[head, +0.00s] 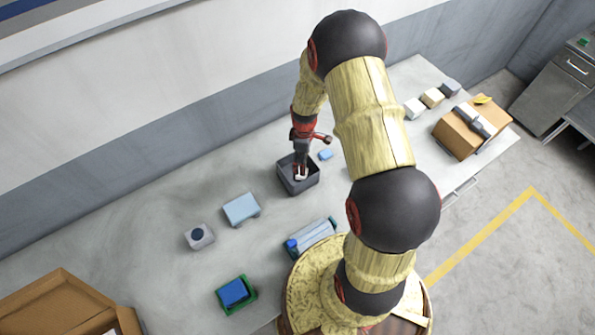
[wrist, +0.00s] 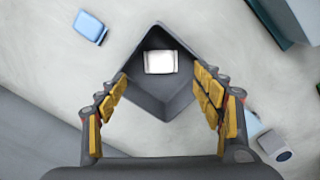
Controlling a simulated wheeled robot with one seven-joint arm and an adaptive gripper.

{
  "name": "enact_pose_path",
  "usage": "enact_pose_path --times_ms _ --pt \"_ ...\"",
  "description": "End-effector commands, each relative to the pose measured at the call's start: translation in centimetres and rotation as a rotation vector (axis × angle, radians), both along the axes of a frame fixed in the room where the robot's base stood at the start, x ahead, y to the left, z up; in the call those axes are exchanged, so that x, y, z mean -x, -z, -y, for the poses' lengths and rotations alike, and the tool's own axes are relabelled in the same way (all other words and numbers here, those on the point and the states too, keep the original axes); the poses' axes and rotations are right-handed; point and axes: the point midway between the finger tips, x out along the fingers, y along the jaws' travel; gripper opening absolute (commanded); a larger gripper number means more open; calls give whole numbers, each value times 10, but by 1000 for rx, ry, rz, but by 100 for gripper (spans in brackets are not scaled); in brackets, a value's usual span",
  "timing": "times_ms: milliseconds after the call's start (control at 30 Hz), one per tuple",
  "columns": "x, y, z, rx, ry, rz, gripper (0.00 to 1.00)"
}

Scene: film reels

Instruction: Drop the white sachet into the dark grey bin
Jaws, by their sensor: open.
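The dark grey bin (head: 299,184) stands on the worktop, and its open top shows in the wrist view (wrist: 149,92). The white sachet (wrist: 160,61) appears inside the bin's outline in the wrist view, between and beyond my fingers. In the head view the sachet (head: 300,176) shows as a small white patch at the bin's opening, partly covered by my gripper. My gripper (head: 301,173) is right over the bin, pointing down. In the wrist view its two yellow-padded fingers (wrist: 164,88) are spread wide apart, with neither touching the sachet. I cannot tell whether the sachet rests on the bin's floor.
A light blue box (head: 241,208) and a grey block with a dark round top (head: 199,236) stand to the left. A green tray (head: 250,301) is nearer. A cardboard box (head: 458,136) stands at right.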

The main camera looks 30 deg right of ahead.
Motion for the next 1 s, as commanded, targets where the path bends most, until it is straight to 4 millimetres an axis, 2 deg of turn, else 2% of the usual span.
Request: enact_pose_path --times_ms 33,300,500,700,1000 --pt "-1 -11 0 1 0 4 67" --pt "-1 -66 0 1 0 2 67" --pt "0 -92 0 1 0 1 67" --pt "0 -101 0 0 0 0 67" --pt "0 -100 0 -1 0 -1 67"
